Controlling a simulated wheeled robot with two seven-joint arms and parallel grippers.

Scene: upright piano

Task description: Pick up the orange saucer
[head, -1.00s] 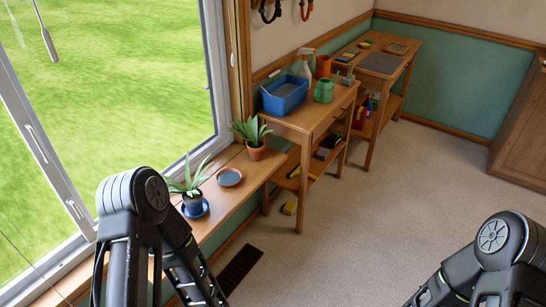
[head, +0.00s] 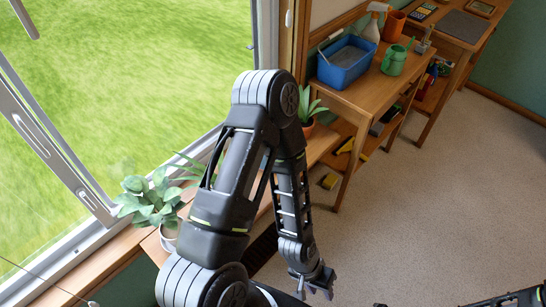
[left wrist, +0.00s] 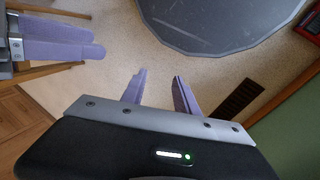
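The orange saucer is not visible now; my left arm covers the part of the wooden window shelf (head: 322,145) where it lay in the earlier head view. My left gripper (head: 316,289) hangs over the floor, right of the shelf, empty. The left wrist view shows its two purple fingers (left wrist: 160,76) apart with only floor between them. Another set of purple fingers, likely my right gripper (left wrist: 60,40), shows at the upper left of that view; its opening is unclear. In the head view only a bit of my right arm shows at the lower right.
A leafy plant (head: 150,203) stands on the near shelf, and a potted plant (head: 309,104) shows past my arm. A wooden table (head: 385,85) beyond holds a blue tub (head: 347,62), a green watering can (head: 395,60) and a spray bottle (head: 375,22). The floor to the right is clear.

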